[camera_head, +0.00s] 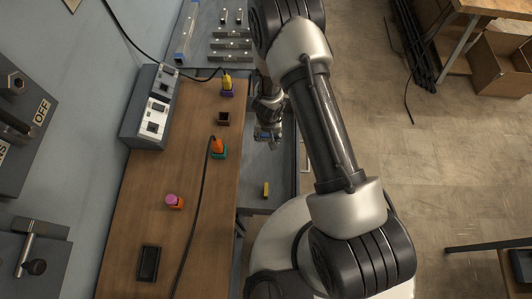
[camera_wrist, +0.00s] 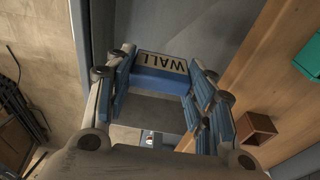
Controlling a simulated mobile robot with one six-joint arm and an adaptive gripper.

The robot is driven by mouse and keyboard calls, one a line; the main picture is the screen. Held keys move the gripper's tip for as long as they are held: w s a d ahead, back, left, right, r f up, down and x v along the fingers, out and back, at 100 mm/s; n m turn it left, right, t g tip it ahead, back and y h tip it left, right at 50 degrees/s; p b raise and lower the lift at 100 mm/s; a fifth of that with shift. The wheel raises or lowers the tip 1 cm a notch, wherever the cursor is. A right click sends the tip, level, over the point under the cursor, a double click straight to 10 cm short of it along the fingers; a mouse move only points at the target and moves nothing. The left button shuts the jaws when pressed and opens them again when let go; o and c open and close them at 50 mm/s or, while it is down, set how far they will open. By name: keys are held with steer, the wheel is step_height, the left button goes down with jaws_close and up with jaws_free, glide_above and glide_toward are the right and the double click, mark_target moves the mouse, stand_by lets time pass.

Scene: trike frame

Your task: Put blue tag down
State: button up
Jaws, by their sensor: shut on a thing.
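The blue tag (camera_wrist: 160,80) is a blue block with a pale face lettered "WALL". In the wrist view it sits between the two fingers of my gripper (camera_wrist: 163,85), which is shut on it. In the head view my gripper (camera_head: 267,137) is over the grey surface just right of the wooden bench, partly hidden by my arm. The tag is too small there to make out clearly. In the wrist view the tag appears held above the grey surface; its height cannot be told.
The wooden bench (camera_head: 195,235) holds a small brown open box (camera_head: 223,119), a teal holder with an orange piece (camera_head: 219,150), a pink-and-orange item (camera_head: 174,202) and a black tray (camera_head: 149,263). A yellow piece (camera_head: 265,190) stands on the grey surface. A cable crosses the bench.

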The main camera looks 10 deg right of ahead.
step_height(320, 180, down, 18)
steer(key=b, duration=1.4)
steer(key=shift+f+b, duration=0.15)
steer(key=shift+b, duration=0.2)
steer(key=o, duration=1)
steer(key=shift+c, duration=0.2)
step_height(320, 180, up, 12)
steer(key=s+p, duration=0.1)
steer(key=p, duration=0.6)
steer(key=shift+s+a+r+p, duration=0.2)
steer(key=shift+s+a+p, duration=0.05)
steer(key=shift+s+p, duration=0.15)
